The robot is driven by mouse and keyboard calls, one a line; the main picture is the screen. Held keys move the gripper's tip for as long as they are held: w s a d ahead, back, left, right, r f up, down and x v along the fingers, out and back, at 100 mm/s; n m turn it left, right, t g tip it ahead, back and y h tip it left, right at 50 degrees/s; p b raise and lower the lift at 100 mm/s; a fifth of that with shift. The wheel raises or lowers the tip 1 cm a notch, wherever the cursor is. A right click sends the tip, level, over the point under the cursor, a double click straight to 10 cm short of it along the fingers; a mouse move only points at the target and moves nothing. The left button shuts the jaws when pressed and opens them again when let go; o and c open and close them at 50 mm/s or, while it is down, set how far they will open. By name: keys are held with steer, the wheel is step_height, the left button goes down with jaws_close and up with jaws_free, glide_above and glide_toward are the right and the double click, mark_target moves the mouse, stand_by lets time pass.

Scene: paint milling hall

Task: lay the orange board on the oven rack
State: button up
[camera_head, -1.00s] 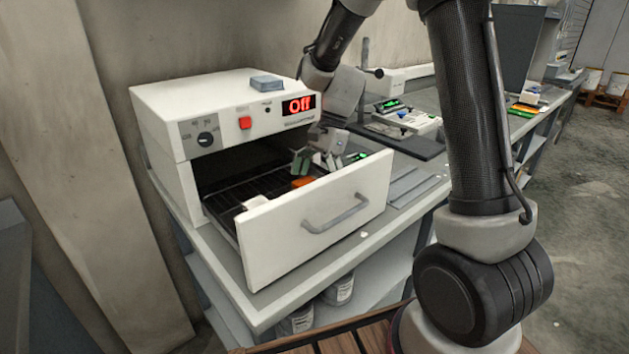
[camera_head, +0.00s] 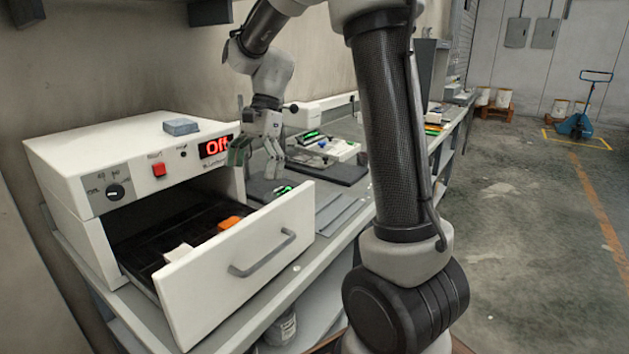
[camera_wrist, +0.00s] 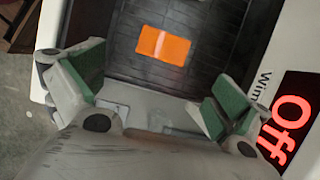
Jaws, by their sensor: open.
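The orange board (camera_head: 229,223) lies flat on the dark oven rack (camera_head: 150,240) inside the pulled-out drawer. The wrist view shows the same orange board (camera_wrist: 163,46) on the dark slatted rack (camera_wrist: 205,50), with nothing touching it. My gripper (camera_head: 255,158) is open and empty, raised beside the oven's front right corner, above and behind the drawer. In the wrist view its green-padded fingers (camera_wrist: 150,90) are spread wide apart, with the board beyond them.
The white oven (camera_head: 130,150) reads "Off" on its red display. Its drawer front (camera_head: 235,270) with a handle stands open. A white block (camera_head: 178,252) lies in the drawer near its front. Scales (camera_head: 325,148) stand on the bench to the right.

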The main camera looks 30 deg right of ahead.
steer(key=s+d+r+n+t+h, duration=0.1)
steer(key=s+d+n+t, duration=0.1)
steer(key=s, duration=0.5)
steer(key=s+d+r+n+t+h, duration=0.1)
steer(key=s+d+n+t, duration=0.1)
steer(key=s+d+n, duration=0.2)
steer(key=s+d+r+n+t+h, duration=0.1)
steer(key=s+d+n+t+h, duration=0.1)
steer(key=s+d+n, duration=0.2)
steer(key=s+n, duration=0.3)
steer(key=s, duration=0.5)
steer(key=shift+r, duration=0.3)
steer(key=shift+d, duration=0.1)
steer(key=shift+c, duration=0.2)
